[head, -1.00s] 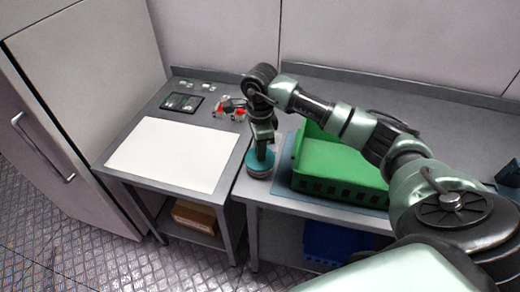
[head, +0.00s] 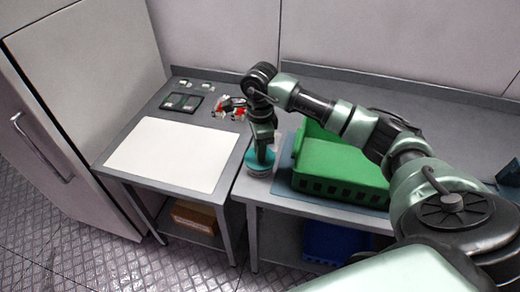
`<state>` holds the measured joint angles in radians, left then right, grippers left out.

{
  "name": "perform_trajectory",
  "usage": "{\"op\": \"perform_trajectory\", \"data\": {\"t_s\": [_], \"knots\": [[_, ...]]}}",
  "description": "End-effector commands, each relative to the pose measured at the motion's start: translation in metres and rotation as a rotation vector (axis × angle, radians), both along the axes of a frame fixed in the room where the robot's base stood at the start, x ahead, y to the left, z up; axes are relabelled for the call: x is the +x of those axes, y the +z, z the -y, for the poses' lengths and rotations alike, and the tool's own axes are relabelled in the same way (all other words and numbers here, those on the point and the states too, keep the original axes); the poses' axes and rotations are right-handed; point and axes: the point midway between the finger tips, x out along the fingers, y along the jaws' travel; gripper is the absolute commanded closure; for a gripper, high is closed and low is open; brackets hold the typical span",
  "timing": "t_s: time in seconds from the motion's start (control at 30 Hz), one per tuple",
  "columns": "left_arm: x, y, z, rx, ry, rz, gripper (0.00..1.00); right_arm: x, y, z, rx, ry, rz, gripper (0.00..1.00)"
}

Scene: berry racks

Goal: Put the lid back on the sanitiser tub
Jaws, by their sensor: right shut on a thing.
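My right gripper (head: 263,151) points down at the front left corner of the right-hand table. It is shut on the teal lid (head: 254,160), which shows around the fingertips. Just below the lid is the pale sanitiser tub (head: 257,173), mostly hidden under it. The lid looks on or very close to the tub's rim; I cannot tell whether it is fully seated. My left gripper is not in view.
A green crate (head: 335,186) stands on a blue mat (head: 285,186) just right of the tub. A white board (head: 165,152) covers much of the left table. Behind it lie a dark tray (head: 181,102) and small red-and-white items (head: 232,106).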

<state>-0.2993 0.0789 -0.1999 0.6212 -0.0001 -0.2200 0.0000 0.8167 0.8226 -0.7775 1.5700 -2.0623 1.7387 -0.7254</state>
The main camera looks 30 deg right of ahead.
Motion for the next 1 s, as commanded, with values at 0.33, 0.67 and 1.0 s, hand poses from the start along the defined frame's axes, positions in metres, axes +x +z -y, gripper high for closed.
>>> {"op": "perform_trajectory", "data": {"t_s": [0.33, 0.67, 1.0], "knots": [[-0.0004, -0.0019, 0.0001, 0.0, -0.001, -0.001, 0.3, 0.0001, 0.0001, 0.0, 0.0, 0.0, 0.001, 1.0], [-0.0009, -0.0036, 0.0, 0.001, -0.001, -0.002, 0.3, 0.0001, -0.0011, 0.0003, 0.0, 0.0, 0.001, 1.0], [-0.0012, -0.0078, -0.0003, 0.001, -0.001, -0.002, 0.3, -0.0001, -0.0036, 0.0006, -0.001, 0.0, 0.001, 1.0]]}}
